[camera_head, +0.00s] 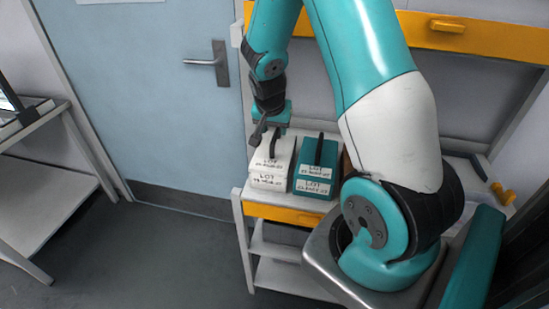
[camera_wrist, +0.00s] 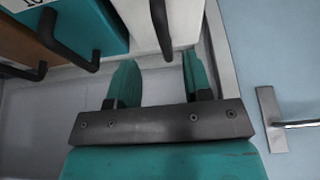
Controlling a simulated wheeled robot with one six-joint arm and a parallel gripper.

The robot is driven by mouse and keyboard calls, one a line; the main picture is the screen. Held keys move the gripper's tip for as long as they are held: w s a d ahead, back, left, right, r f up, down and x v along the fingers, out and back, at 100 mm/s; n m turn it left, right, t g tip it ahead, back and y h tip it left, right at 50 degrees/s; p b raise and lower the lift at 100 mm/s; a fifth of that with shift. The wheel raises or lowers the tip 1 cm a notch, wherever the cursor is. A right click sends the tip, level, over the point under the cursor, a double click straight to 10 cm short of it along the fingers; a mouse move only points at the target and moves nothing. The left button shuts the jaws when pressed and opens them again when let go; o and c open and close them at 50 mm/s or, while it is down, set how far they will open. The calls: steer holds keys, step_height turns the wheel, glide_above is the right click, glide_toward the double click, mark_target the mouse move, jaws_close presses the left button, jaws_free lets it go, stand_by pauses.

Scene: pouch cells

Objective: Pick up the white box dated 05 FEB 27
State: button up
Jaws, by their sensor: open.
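A white box (camera_head: 283,152) with a black handle stands at the left end of the shelf in the head view. Its labels read LOT; the date line is too small to read surely. My gripper (camera_head: 266,132) is over the back part of this box, fingers pointing down. In the wrist view, the white box (camera_wrist: 188,22) is at the top with its black handle (camera_wrist: 160,25). My gripper (camera_wrist: 158,60) is open there, and the handle's near end lies between the fingertips in the picture. I see nothing held; contact with the handle cannot be told.
A teal box (camera_head: 314,185) with a black handle stands close to the right of the white box; it also shows in the wrist view (camera_wrist: 95,22). A brown box (camera_wrist: 15,42) is beyond it. A blue door (camera_head: 150,100) is behind and left.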

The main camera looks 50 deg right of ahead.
mark_target(274, 138)
steer(key=shift+p+x, duration=0.95)
steer(key=shift+x, duration=2.5)
steer(key=shift+w+a, duration=0.15)
jaws_close()
steer(key=shift+r, duration=0.1)
